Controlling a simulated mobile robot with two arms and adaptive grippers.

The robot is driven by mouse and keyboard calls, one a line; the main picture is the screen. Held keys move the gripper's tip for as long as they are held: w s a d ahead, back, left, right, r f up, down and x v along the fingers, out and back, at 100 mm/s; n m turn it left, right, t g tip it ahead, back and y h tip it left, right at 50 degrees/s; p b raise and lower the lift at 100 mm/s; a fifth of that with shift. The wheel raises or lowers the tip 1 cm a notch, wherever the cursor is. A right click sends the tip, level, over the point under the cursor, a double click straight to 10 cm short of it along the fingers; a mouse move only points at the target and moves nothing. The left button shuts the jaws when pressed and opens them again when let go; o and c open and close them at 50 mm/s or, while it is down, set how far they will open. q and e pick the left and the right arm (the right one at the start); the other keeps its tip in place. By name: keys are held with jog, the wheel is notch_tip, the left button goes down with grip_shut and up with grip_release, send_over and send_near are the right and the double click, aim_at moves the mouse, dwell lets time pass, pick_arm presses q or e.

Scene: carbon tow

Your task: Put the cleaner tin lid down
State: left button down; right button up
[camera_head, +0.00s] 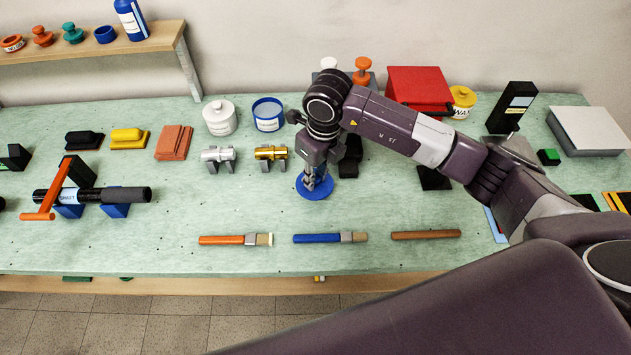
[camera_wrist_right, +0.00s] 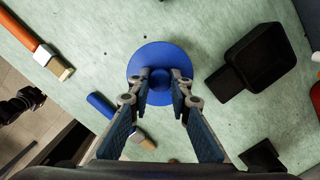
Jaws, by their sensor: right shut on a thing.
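The blue round lid (camera_head: 315,187) is under my right gripper, on or just above the green bench top; I cannot tell whether it touches. It also shows as a flat disc in the right wrist view (camera_wrist_right: 157,52). My right gripper (camera_head: 317,178) points down and is shut on the lid's knob, which is mostly hidden between the fingers (camera_wrist_right: 160,90). The blue-banded tin (camera_head: 268,115) stands uncovered behind and to the left of the lid. My left gripper is not in view.
Silver and gold clamped pieces (camera_head: 270,153) lie left of the lid. A blue brush (camera_head: 330,238), an orange brush (camera_head: 235,239) and a brown stick (camera_head: 426,234) lie in front. A black scoop-like tray (camera_wrist_right: 262,60) is near the lid. Bare bench shows between the lid and brushes.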

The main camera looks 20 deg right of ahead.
aim_at(316, 186)
notch_tip(316, 186, down, 3)
jog(key=shift+r+p, duration=0.15)
jog(key=shift+p, duration=0.15)
jog(key=shift+f, duration=0.45)
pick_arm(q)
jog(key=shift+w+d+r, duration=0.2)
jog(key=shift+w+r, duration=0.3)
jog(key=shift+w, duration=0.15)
pick_arm(e)
jog(key=shift+f, duration=0.1)
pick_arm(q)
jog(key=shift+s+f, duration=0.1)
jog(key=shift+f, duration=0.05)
pick_arm(e)
jog(key=o, duration=0.8)
jog(key=shift+c, duration=0.2)
